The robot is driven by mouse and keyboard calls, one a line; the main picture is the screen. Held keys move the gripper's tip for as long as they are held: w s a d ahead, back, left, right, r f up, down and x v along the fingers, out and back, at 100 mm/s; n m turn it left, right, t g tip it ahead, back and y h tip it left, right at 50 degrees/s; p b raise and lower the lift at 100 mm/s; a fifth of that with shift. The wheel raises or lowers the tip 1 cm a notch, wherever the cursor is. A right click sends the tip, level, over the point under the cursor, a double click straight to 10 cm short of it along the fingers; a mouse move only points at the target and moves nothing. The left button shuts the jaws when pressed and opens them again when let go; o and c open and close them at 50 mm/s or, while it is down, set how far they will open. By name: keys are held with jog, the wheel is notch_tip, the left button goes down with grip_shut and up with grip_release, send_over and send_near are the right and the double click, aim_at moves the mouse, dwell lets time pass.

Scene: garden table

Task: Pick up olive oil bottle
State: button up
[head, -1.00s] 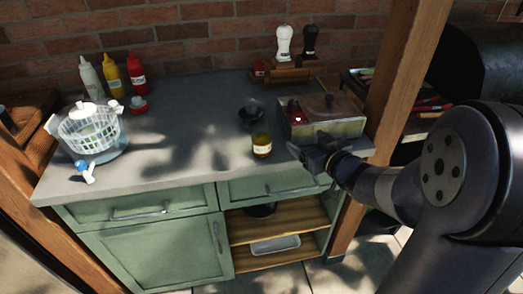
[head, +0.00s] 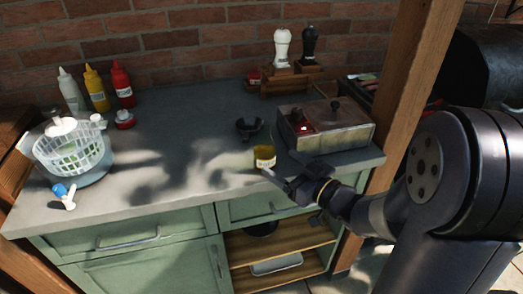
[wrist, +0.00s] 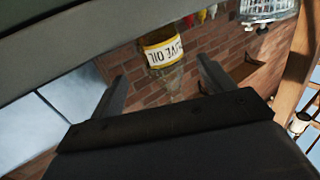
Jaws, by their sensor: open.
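The olive oil bottle (head: 264,158) is a small yellow-green bottle with a white label, upright near the front of the grey counter. In the wrist view the bottle (wrist: 163,50) appears upside down, its label reading "OIL", roughly between the two finger directions and beyond the tips. My gripper (head: 279,164) is open and empty, just right of the bottle at the counter's front edge. In the wrist view my gripper (wrist: 160,68) shows its fingers spread on either side of the bottle's neck end. I cannot tell whether a finger touches it.
A lidded box (head: 345,131) stands right of and behind the bottle. A small dark bowl (head: 249,127) is behind it. Sauce bottles (head: 97,88), a white basket (head: 70,150) and grinders (head: 282,48) stand farther off. The counter left of the bottle is clear. A wooden post (head: 410,110) rises at right.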

aim_at(260, 148)
jog(key=x, duration=0.8)
jog(key=shift+w+a+r, duration=0.1)
jog(key=shift+w+a, duration=0.05)
jog(key=shift+a, duration=0.2)
jog(key=c, duration=1.2)
jog(key=shift+c, duration=0.2)
jog(key=shift+r, duration=0.2)
